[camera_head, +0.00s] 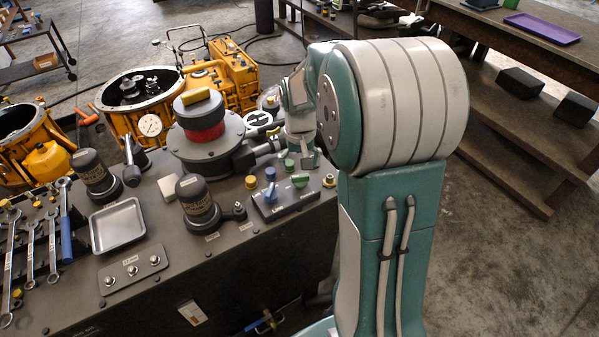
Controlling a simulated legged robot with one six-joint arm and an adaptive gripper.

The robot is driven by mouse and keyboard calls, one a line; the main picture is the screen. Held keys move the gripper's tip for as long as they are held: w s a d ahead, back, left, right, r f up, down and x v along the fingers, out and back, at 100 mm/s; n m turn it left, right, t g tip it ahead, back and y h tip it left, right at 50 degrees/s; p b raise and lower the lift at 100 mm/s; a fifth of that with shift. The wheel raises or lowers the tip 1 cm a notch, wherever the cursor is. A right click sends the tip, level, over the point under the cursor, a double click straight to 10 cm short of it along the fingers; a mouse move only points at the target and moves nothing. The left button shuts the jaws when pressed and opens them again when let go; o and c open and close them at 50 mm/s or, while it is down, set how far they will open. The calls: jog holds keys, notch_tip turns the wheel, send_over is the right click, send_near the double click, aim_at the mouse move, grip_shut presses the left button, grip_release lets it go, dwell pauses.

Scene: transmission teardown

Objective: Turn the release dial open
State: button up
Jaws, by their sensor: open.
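No readable label tells me which control is the release dial. A black-and-white round dial (258,118) sits at the back right of the bench. A control panel (289,203) at the bench's right end carries a blue knob (270,190) and a green knob (300,180). A large grey cylinder (205,150) has a red band and a yellow bar handle (196,97) on top. My gripper (262,147) is open, small and dark, between the cylinder and my wrist, just behind the panel. I cannot tell whether it touches anything, and my arm hides part of this area.
A metal tray (118,226), wrenches (30,245) and two dark capped cylinders (95,175) (198,203) stand on the bench. Yellow transmission housings (145,105) are behind. Shelving (540,110) is at right, with open floor before it.

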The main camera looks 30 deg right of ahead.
aim_at(299, 176)
notch_tip(299, 176, up, 8)
jog(key=shift+f, duration=0.1)
dwell(0.4)
jog(key=s+a+r+n+t, duration=0.1)
jog(key=s+a+r+t, duration=0.1)
jog(key=s+a, duration=0.4)
jog(key=s+a+r+n+t, duration=0.2)
jog(key=s+a, duration=0.4)
jog(key=s, duration=0.7)
jog(key=shift+a+r+t, duration=0.35)
jog(key=shift+r+t, duration=0.35)
jog(key=shift+t, duration=0.1)
